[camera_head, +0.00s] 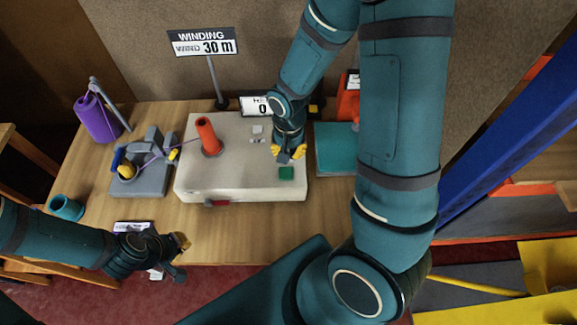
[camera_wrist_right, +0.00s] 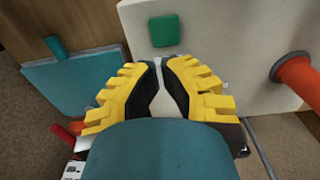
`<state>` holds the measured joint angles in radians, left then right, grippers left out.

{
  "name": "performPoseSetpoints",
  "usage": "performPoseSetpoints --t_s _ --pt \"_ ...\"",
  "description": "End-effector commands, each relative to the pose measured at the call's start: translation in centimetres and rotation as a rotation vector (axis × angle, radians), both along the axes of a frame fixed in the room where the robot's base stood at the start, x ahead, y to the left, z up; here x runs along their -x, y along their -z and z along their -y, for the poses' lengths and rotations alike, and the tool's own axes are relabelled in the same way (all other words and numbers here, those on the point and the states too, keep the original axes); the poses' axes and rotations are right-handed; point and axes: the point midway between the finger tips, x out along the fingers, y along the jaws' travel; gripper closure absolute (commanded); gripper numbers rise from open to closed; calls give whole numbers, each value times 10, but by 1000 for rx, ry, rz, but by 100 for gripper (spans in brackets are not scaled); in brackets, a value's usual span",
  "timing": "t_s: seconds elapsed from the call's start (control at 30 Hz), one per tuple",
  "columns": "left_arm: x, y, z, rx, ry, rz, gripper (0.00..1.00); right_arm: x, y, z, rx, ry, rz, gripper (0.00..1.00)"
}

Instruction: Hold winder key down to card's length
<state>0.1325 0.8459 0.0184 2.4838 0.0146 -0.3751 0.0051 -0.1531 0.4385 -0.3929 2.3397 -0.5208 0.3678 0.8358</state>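The pale winder box (camera_head: 237,184) stands on the table with a green key (camera_head: 286,173) near its front right corner. The green key also shows in the right wrist view (camera_wrist_right: 164,30), just beyond my fingertips. My right gripper (camera_head: 287,160) has its fingers together, with nothing seen between them; it hangs just behind the key, apart from it in the picture. A counter display (camera_head: 258,107), partly hidden by my right arm, shows 0. My left gripper (camera_head: 184,257) is open and empty at the table's front edge.
An orange-red tube (camera_head: 208,137) stands on the winder. Left of it are a grey guide device (camera_head: 142,173), a purple yarn cone (camera_head: 98,119) and a teal cup (camera_head: 66,207). A teal block (camera_head: 333,150) stands right of the winder.

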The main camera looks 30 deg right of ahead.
Motion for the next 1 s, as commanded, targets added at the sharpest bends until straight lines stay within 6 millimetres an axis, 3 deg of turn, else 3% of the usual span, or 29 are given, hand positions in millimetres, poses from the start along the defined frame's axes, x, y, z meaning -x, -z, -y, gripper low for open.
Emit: performPoseSetpoints --t_s 0.2,0.4,1.0 --pt "0 9 1 -2 0 0 100 1 44 0 1 -1 -4 100" --pt "0 13 1 -2 1 0 100 0 67 0 1 -2 -1 100" --pt "1 17 1 -2 2 -2 100 0 78 0 0 -1 1 100"
